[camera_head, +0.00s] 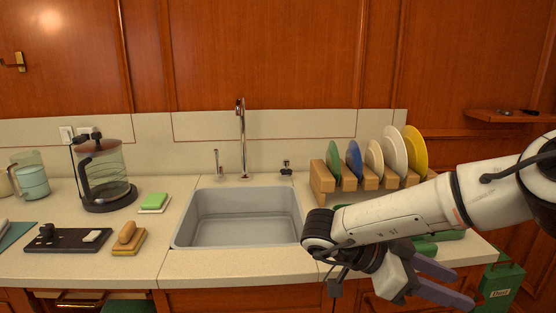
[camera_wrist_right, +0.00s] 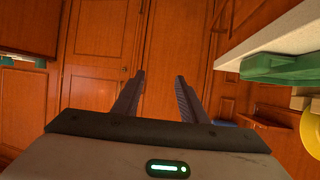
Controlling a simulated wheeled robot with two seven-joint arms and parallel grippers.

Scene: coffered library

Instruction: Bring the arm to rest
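My right arm (camera_head: 430,208) reaches in from the right, in front of the counter. Its gripper (camera_head: 463,288) hangs at the counter's front edge, right of the sink, with its fingers pointing down and to the right. In the right wrist view the two dark fingers (camera_wrist_right: 159,80) stand apart with nothing between them. Only cabinet doors show beyond them. My left gripper is in neither view.
The sink (camera_head: 240,218) is empty. A wooden rack (camera_head: 320,182) holds several plates behind my arm. A green object (camera_wrist_right: 275,67) lies by the counter edge, partly hidden by my arm in the head view. A green box (camera_head: 500,285) is low at right.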

